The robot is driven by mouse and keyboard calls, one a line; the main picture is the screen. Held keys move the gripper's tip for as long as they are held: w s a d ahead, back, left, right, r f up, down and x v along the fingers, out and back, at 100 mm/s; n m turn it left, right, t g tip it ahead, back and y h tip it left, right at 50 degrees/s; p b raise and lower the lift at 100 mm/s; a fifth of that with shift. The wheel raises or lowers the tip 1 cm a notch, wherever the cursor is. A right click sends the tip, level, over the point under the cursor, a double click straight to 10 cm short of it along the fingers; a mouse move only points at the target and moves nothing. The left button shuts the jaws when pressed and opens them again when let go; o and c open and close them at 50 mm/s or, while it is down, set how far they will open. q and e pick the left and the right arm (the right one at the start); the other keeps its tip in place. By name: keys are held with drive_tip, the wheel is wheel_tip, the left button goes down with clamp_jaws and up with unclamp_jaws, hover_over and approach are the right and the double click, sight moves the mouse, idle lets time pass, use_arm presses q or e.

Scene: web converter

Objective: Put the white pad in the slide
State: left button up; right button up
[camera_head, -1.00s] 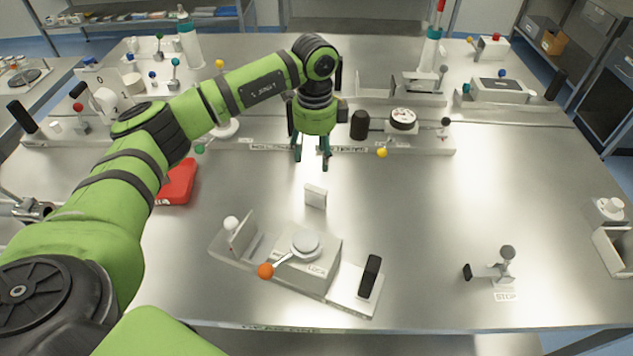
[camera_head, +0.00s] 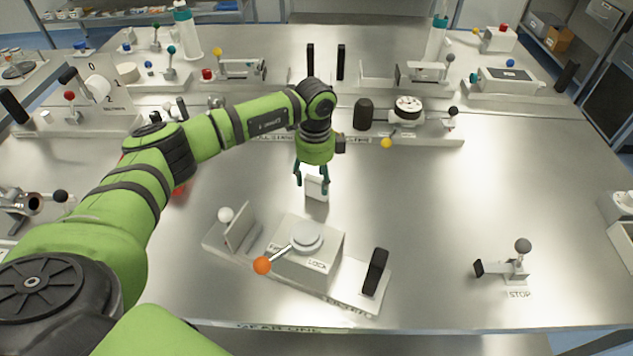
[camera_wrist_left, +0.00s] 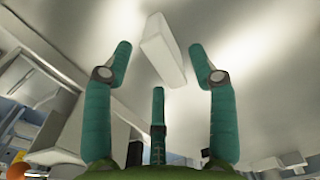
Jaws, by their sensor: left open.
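The white pad (camera_head: 316,188) is a small upright block on the steel table, left of the table's middle line. My left gripper (camera_head: 312,183) is open, pointing down, with its teal fingers at the pad's far side and partly around its top. In the left wrist view the pad (camera_wrist_left: 162,49) shows between and beyond the fingertips (camera_wrist_left: 160,62), with no clear contact. The fixture in front, which looks like the slide (camera_head: 352,290), has a grey upright plate, a block marked LOCK, an orange-knobbed lever (camera_head: 262,265) and a black handle. My right gripper is not in view.
A STOP fixture (camera_head: 512,268) stands at the front right. A long fixture with a dial (camera_head: 408,106) and yellow knob stands behind my gripper. A red object (camera_head: 179,190) is mostly hidden behind my left arm. The table right of the pad is clear.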

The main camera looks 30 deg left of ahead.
use_arm(q)
drive_tip(key=shift+w+f, duration=0.1)
drive_tip(key=shift+f, duration=0.9)
drive_tip(key=c, duration=0.9)
drive_tip(key=shift+c, duration=1.1)
drive_tip(key=shift+r, duration=0.1)
drive_tip(key=shift+r, duration=0.35)
drive_tip(key=r+b, duration=0.2)
drive_tip(key=d+r, duration=0.1)
drive_tip(key=shift+w+r+b, duration=0.25)
drive_tip(key=shift+w+b, duration=0.05)
drive_tip(key=shift+b, duration=0.1)
drive_tip(key=shift+w+d+r+b, duration=0.75)
drive_tip(key=shift+d+r, duration=0.35)
drive_tip(key=shift+d, duration=0.5)
drive_tip(key=shift+w+d+r+b, duration=0.7)
drive_tip(key=shift+d+r, duration=0.4)
drive_tip(key=shift+d, duration=0.5)
drive_tip(key=shift+w+d+r+b, duration=0.7)
drive_tip(key=shift+d+r, duration=0.4)
drive_tip(key=shift+d, duration=0.5)
